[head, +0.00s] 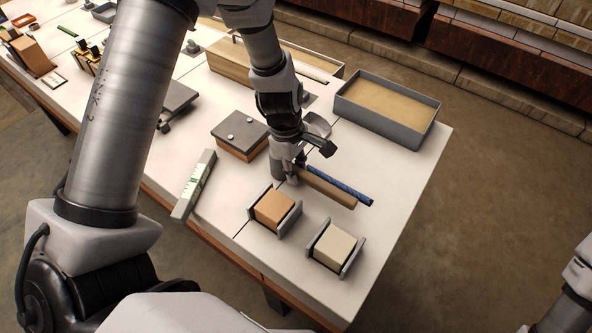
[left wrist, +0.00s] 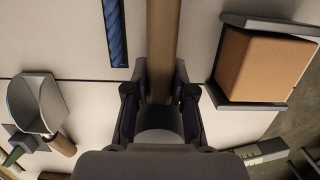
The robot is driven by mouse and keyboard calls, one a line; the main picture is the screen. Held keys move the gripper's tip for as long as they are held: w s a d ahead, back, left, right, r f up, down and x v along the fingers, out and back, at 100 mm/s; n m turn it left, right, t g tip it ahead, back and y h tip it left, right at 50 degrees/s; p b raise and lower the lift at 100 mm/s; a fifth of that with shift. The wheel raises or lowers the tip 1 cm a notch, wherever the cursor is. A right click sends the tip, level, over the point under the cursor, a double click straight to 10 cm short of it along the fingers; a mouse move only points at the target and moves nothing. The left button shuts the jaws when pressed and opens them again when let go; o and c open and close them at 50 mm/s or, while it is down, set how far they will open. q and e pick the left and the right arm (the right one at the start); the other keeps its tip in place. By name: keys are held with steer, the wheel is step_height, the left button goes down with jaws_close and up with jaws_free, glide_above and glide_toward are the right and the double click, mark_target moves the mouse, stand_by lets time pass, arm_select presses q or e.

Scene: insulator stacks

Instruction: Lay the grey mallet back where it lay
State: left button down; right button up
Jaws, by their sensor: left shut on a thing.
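My left gripper (head: 293,175) is shut on the mallet's wooden handle (head: 330,190), close to its grey end. The handle points to the lower right in the head view, alongside a blue strip (head: 345,188). A grey rounded part (head: 278,164), which looks like the mallet's head, shows beside the fingers. In the left wrist view the handle (left wrist: 162,45) runs up from between the fingers (left wrist: 160,95), and a grey rounded part (left wrist: 160,135) shows below them. I cannot tell whether the mallet touches the table. My right gripper is out of view.
An orange block (head: 273,208) and a cream block (head: 334,246) sit in grey holders at the near edge. A grey scoop (left wrist: 36,100) lies beside the gripper. A sand-coloured tray (head: 385,104) stands at the far right corner. The white table (head: 400,185) is bare to the right.

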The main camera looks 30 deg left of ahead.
arm_select(q)
steer(key=c, duration=1)
jaws_free()
steer(key=r, duration=0.4)
steer(key=a+r+p, duration=0.1)
steer(key=r, duration=0.3)
steer(key=a+r+p, duration=0.1)
steer(key=r, duration=0.3)
